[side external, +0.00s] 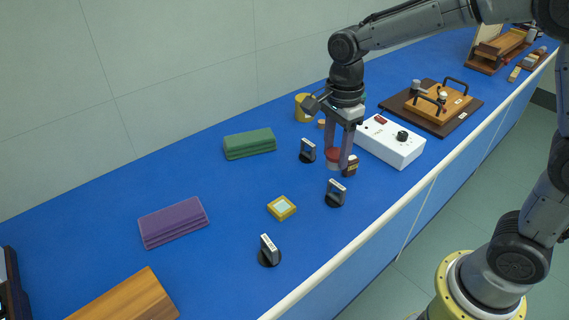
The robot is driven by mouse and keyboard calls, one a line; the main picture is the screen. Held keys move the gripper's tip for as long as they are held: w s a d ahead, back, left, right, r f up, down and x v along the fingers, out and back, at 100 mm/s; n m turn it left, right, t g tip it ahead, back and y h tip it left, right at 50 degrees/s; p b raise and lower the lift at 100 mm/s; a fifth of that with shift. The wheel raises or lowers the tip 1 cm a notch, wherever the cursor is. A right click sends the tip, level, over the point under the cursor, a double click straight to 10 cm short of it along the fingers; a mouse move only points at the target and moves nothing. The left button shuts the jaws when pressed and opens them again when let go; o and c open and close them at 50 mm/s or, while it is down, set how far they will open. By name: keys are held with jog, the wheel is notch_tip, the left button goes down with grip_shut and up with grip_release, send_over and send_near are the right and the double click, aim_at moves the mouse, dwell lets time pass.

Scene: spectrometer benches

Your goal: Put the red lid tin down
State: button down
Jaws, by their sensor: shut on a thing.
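The red lid tin (333,155) is in the side external view, right of the middle, with its red top and a pale lower part showing. My gripper (339,160) points down and is shut on the tin, one finger on each side. The right finger hides part of the tin. I cannot tell whether the tin's base touches the blue bench (230,210) or hangs just above it.
Black-based holders stand nearby, one to the left (307,151) and one in front (335,193). A white instrument box (391,142) is to the right. Clear blue surface lies left of the gripper.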

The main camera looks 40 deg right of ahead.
jog(key=w+a+r+m, duration=0.1)
jog(key=w+a+r, duration=0.1)
jog(key=w+a, duration=0.25)
jog(key=n, duration=0.1)
send_over(228, 197)
jog(key=s, duration=0.1)
notch_tip(228, 197, down, 10)
jog(key=shift+d+f, duration=0.15)
jog(key=shift+f, duration=0.1)
jog(key=shift+w+f, duration=0.35)
jog(key=shift+f, duration=0.15)
jog(key=shift+w+a+f, duration=0.1)
jog(key=shift+a+f, duration=0.1)
jog(key=shift+f, duration=1.45)
jog(key=shift+f, duration=0.15)
jog(key=shift+c, duration=1.8)
grip_release()
